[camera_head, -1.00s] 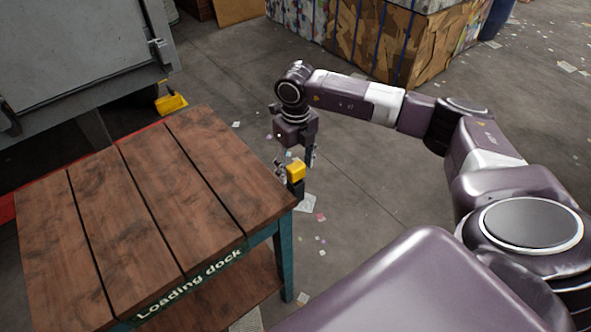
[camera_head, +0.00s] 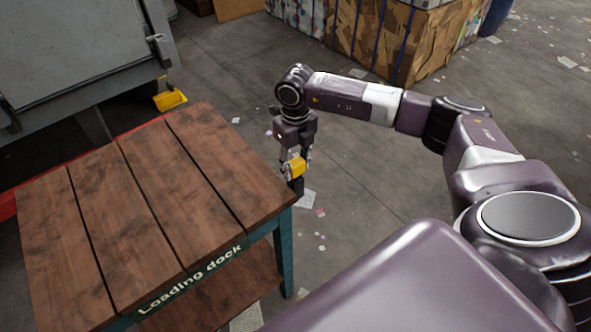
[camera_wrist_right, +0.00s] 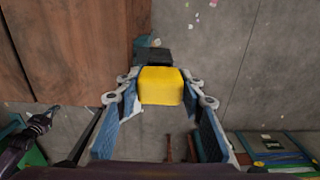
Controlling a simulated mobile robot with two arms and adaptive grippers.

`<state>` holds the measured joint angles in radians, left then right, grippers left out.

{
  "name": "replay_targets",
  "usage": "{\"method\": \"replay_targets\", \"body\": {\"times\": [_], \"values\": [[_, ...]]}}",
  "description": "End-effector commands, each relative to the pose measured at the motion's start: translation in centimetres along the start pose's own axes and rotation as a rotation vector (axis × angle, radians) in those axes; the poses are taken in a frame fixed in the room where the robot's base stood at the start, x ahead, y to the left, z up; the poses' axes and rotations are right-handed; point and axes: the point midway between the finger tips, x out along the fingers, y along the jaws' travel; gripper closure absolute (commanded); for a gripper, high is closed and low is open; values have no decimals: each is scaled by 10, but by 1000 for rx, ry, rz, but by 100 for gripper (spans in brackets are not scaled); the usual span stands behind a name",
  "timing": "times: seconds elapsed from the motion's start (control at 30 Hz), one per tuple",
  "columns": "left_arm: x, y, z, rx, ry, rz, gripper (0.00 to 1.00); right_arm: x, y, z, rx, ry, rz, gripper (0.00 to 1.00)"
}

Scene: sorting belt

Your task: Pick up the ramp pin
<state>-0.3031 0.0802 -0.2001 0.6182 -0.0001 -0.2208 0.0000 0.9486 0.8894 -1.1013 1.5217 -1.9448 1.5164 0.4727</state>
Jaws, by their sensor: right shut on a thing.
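The ramp pin shows as a yellow block (camera_head: 298,167) with a dark block below it, just off the right corner of the wooden table in the head view. I cannot tell whether the dark part belongs to the pin. My right gripper (camera_head: 292,160) points down and is shut on the yellow part. In the right wrist view the yellow part (camera_wrist_right: 161,86) sits between the blue-padded fingers of the gripper (camera_wrist_right: 160,98), with the dark block (camera_wrist_right: 152,57) beyond it. My left gripper is not in the head view.
The "Loading dock" table (camera_head: 150,190) stands close on the left, its corner beside my gripper. A grey machine (camera_head: 75,45) with a yellow part (camera_head: 170,100) is behind it. Cardboard bales (camera_head: 395,40) stand at the back. Open floor with paper scraps lies to the right.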

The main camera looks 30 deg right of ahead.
Motion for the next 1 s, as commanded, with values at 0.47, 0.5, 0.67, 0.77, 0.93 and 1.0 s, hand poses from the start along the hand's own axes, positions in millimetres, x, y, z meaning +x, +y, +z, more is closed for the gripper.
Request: {"method": "replay_targets", "body": {"times": [0.47,0.5,0.67,0.77,0.93,1.0], "values": [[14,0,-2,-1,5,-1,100,-35,0,2,0,-7,1,97],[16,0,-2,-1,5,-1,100,-42,0,2,0,-7,1,97],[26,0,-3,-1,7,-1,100,-76,0,2,0,-8,0,97],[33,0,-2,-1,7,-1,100,-99,0,2,-1,-8,0,97],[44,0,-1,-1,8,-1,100,-140,0,2,-1,-9,1,97],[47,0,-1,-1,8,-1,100,-156,0,2,1,-7,0,97]]}}
